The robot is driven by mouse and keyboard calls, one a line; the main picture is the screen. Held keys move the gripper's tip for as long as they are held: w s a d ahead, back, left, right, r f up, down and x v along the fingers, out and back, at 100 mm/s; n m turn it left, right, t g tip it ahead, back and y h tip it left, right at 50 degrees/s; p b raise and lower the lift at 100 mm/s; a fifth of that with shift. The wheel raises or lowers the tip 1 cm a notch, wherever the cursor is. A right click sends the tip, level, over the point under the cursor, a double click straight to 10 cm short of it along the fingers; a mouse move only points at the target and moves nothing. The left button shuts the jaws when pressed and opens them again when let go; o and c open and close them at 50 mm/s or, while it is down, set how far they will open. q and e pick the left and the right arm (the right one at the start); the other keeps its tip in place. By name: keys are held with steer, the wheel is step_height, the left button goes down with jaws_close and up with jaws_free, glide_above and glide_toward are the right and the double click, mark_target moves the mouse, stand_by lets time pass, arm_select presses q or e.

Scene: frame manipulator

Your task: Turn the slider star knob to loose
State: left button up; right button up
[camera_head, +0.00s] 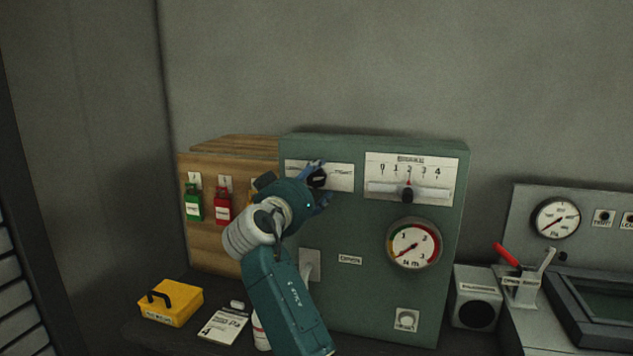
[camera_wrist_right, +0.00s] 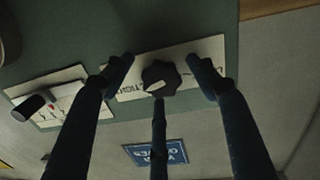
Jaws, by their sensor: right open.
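The black star knob (camera_head: 318,178) sits on a white label plate (camera_head: 342,178) at the upper left of the green panel (camera_head: 365,300). The plate's right side seems to read "TIGHT"; its left side is partly hidden by my gripper. My right gripper (camera_head: 318,186) is at the knob. In the right wrist view, which is upside down, the knob (camera_wrist_right: 161,78) lies between my open fingers (camera_wrist_right: 162,72), one on each side with gaps, and a third finger below it. A pale mark shows on the knob. My left gripper is not in view.
Right of the knob is a slider scale (camera_head: 410,188) with a black handle (camera_head: 407,192), and a round gauge (camera_head: 413,244) below. A yellow box (camera_head: 171,303) lies on the bench.

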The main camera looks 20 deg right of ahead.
steer(key=shift+s+a+r, duration=0.1)
steer(key=shift+a, duration=0.05)
steer(key=shift+c, duration=1.3)
steer(key=c, duration=0.9)
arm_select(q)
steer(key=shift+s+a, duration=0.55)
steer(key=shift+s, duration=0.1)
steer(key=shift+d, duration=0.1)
